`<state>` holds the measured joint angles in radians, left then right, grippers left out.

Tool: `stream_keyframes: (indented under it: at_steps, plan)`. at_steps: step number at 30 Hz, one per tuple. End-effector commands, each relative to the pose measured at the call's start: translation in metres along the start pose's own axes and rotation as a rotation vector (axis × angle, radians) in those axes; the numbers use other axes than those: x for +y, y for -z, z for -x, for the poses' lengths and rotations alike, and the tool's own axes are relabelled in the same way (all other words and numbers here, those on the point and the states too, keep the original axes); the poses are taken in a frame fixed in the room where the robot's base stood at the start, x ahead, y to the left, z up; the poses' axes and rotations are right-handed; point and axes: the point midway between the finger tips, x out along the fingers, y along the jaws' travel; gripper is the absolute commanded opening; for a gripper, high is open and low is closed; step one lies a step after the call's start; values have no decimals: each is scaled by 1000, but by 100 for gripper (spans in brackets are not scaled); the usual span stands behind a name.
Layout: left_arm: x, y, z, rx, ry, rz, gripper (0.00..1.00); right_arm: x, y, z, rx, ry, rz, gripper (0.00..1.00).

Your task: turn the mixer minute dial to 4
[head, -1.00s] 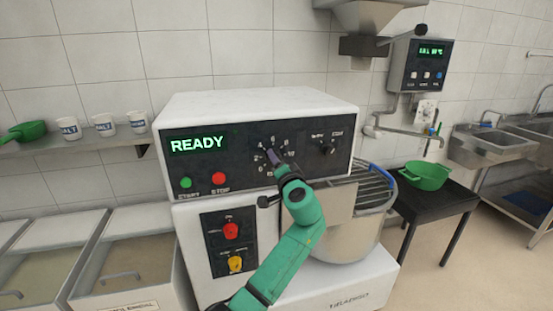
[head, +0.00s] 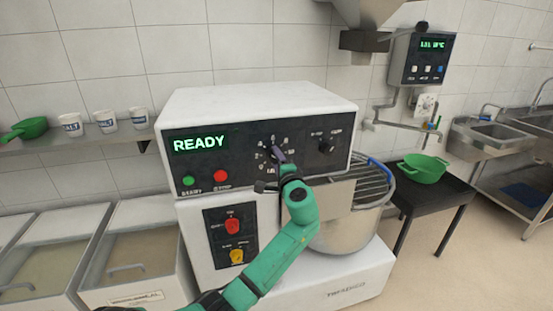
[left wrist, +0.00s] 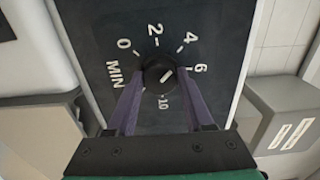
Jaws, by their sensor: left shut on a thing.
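The mixer (head: 255,100) is a white machine with a black front panel reading READY. Its minute dial (left wrist: 158,68) is a round black knob among the marks 0, 2, 4, 6 and 10. A short slanted white mark shows on the knob; I cannot read for certain which number it points to. My left gripper (left wrist: 157,84) is shut on the minute dial, with one purple finger on each side. In the head view the left gripper (head: 279,154) covers much of the dial, and the 8 is hidden in the wrist view. My right gripper is not in view.
A green start button (head: 188,181) and red stop button (head: 220,176) sit left of the dial, another black knob (head: 326,146) to its right. Red (head: 232,226) and yellow (head: 237,256) switches are below. The mixer bowl (head: 345,226) with its wire guard is at the lower right.

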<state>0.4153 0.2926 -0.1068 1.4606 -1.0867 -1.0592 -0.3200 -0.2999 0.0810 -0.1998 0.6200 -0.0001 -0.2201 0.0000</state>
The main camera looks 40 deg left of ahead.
Motion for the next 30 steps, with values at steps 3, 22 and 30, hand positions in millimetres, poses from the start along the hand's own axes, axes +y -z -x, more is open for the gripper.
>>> stream_keyframes:
  at_steps: [3,22,30]
  plan:
    - [1,0,0,0,-1,-3,0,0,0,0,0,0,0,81]
    - [1,0,1,0,0,0,82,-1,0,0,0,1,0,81]
    - [5,1,41,3,-2,3,82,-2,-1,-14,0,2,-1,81]
